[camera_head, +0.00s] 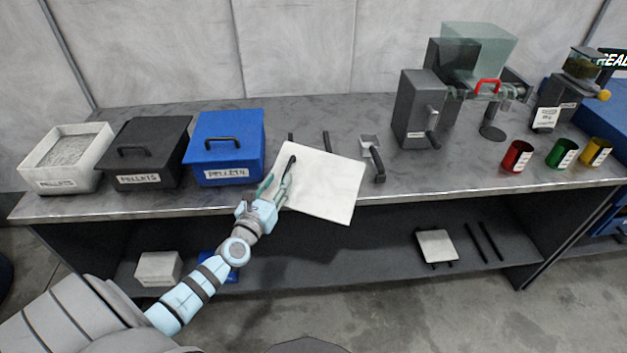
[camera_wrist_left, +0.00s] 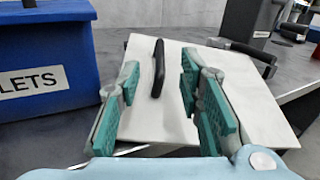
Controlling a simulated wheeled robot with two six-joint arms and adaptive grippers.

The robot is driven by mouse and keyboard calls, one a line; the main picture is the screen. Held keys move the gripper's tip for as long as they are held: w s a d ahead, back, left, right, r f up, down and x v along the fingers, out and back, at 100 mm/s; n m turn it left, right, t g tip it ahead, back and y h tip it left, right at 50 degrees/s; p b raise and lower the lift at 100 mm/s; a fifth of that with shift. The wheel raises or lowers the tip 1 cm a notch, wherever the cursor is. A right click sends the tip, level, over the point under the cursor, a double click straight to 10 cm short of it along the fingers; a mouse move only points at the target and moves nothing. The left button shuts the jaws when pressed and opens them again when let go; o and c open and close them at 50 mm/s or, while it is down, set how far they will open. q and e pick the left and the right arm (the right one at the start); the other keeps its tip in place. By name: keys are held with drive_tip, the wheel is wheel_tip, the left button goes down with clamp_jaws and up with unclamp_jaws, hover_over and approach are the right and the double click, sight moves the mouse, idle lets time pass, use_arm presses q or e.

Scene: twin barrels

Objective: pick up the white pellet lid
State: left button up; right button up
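The white pellet lid (camera_head: 328,187) is a flat square plate with a black bar handle (camera_head: 289,168). It lies skewed across the front part of the worktop, and its near corner shows past the front edge. My left gripper (camera_head: 277,182) is at its left side, by the handle. In the left wrist view the fingers (camera_wrist_left: 158,98) are open, with the lid (camera_wrist_left: 225,85) behind them. The handle (camera_wrist_left: 158,68) shows in the gap, with space on both sides. I cannot tell if the lid rests flat. My right gripper is not in view.
A white pellet bin (camera_head: 42,178), a black bin (camera_head: 150,180) and a blue bin (camera_head: 228,173) stand left. A metal scoop (camera_head: 372,150) lies behind the lid. A grinder (camera_head: 415,110) and several coloured cups (camera_head: 562,153) stand right. A lower shelf (camera_head: 340,255) holds more items.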

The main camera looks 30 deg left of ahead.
sight(289, 164)
use_arm(q)
drive_tip(key=x, duration=0.2)
drive_tip(key=b+x, duration=0.1)
drive_tip(key=x, duration=0.1)
drive_tip(key=b+x, duration=0.1)
drive_tip(key=x, duration=0.1)
drive_tip(key=shift+w+f, duration=0.25)
drive_tip(key=shift+w, duration=0.15)
drive_tip(key=shift+w+a, duration=0.15)
drive_tip(key=shift+w, duration=0.3)
drive_tip(key=shift+r, duration=0.1)
clamp_jaws()
